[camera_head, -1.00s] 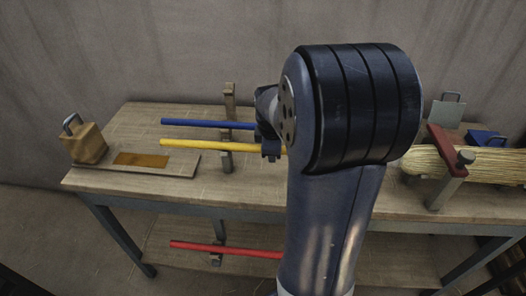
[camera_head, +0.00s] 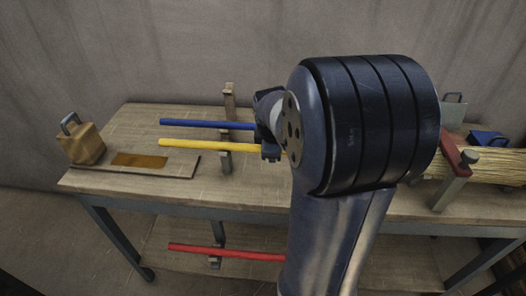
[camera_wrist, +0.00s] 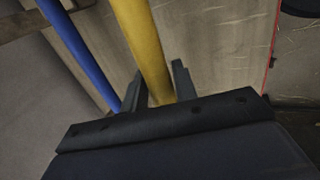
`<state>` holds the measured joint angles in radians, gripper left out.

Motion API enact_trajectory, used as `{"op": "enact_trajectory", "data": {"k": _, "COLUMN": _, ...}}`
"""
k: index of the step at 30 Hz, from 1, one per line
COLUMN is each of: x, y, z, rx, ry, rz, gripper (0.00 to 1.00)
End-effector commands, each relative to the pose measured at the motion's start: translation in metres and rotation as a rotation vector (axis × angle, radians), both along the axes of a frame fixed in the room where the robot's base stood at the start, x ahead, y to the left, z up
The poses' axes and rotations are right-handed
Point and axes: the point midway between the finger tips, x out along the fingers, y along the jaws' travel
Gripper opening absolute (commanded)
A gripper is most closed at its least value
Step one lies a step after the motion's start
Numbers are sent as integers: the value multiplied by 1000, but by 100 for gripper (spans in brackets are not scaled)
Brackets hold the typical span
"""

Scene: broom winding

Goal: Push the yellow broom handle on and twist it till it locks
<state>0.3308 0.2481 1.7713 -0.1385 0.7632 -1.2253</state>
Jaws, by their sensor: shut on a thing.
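The yellow broom handle (camera_head: 205,146) lies level above the workbench, and its right part is hidden behind my arm in the head view. My gripper (camera_head: 271,152) is shut on it. In the wrist view the yellow handle (camera_wrist: 143,45) runs between the two fingers of my gripper (camera_wrist: 160,88). The straw broom head (camera_head: 497,163) lies at the right end of the bench, under a red-topped clamp (camera_head: 458,150). Whether the handle touches the broom head is hidden by my arm.
A blue handle (camera_head: 205,124) lies parallel just behind the yellow one, near a wooden upright (camera_head: 229,105). A red handle (camera_head: 225,251) is lower, at the shelf. A wooden block with a metal loop (camera_head: 83,146) stands at the bench's left end. A blue object (camera_head: 487,138) is at far right.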

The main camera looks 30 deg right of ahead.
Motion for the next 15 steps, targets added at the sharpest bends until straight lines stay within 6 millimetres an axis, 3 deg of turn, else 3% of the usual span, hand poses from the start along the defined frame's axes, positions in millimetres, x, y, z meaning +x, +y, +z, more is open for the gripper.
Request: {"op": "enact_trajectory", "data": {"k": 15, "x": -4, "y": -1, "z": -5, "rx": -36, "ry": -42, "rz": -4, "gripper": 0}}
